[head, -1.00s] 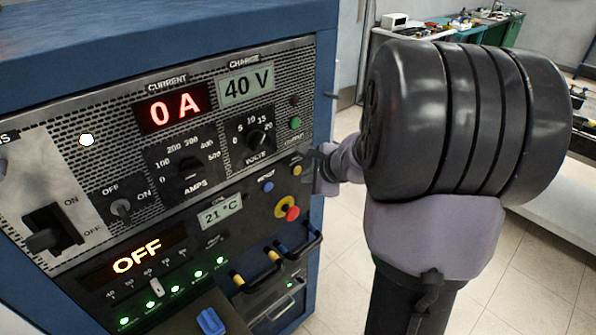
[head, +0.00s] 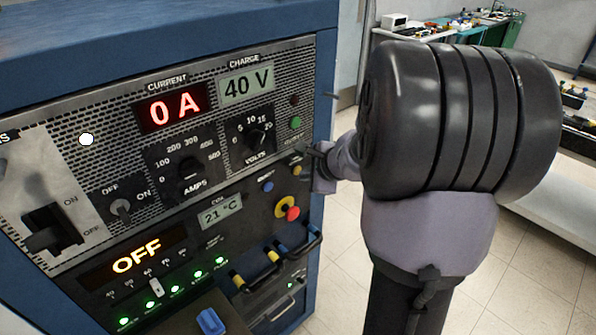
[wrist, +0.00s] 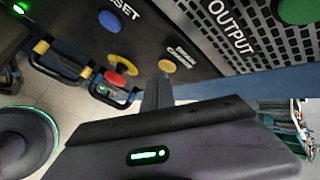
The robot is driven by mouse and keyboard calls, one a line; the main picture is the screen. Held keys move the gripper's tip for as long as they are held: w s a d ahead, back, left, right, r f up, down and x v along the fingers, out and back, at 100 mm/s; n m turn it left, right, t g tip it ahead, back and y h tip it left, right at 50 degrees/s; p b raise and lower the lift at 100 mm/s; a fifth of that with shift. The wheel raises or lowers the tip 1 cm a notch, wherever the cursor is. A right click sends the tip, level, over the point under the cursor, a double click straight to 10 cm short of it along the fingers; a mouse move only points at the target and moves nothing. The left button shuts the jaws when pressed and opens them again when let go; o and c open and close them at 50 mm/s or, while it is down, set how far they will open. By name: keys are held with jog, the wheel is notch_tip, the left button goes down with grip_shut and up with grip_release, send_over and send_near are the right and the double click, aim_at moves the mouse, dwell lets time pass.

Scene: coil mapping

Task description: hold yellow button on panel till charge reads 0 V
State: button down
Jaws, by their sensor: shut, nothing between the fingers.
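The charge display (head: 247,84) on the panel reads 40 V. The small yellow button (head: 297,171) is on the panel's lower right, and it also shows in the wrist view (wrist: 167,65). My gripper (head: 308,149) is shut and empty, close to the panel's right edge. In the head view it appears just above the yellow button. In the wrist view my gripper's fingertips (wrist: 164,77) point at the panel right by the button. I cannot tell whether they touch it.
A red emergency stop on a yellow ring (head: 287,208) is just below the button. A blue button (head: 266,187) and a green button (head: 295,123) are nearby. The current display (head: 172,107) reads 0 A. Yellow-and-black handles (head: 262,277) stick out lower down.

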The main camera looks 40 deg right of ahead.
jog(key=shift+w, duration=0.35)
dwell(1.5)
dwell(2.8)
jog(key=shift+s+b, duration=0.3)
jog(key=shift+s, duration=0.5)
jog(key=s+b, duration=0.1)
jog(key=s, duration=0.4)
jog(key=shift+d, duration=0.2)
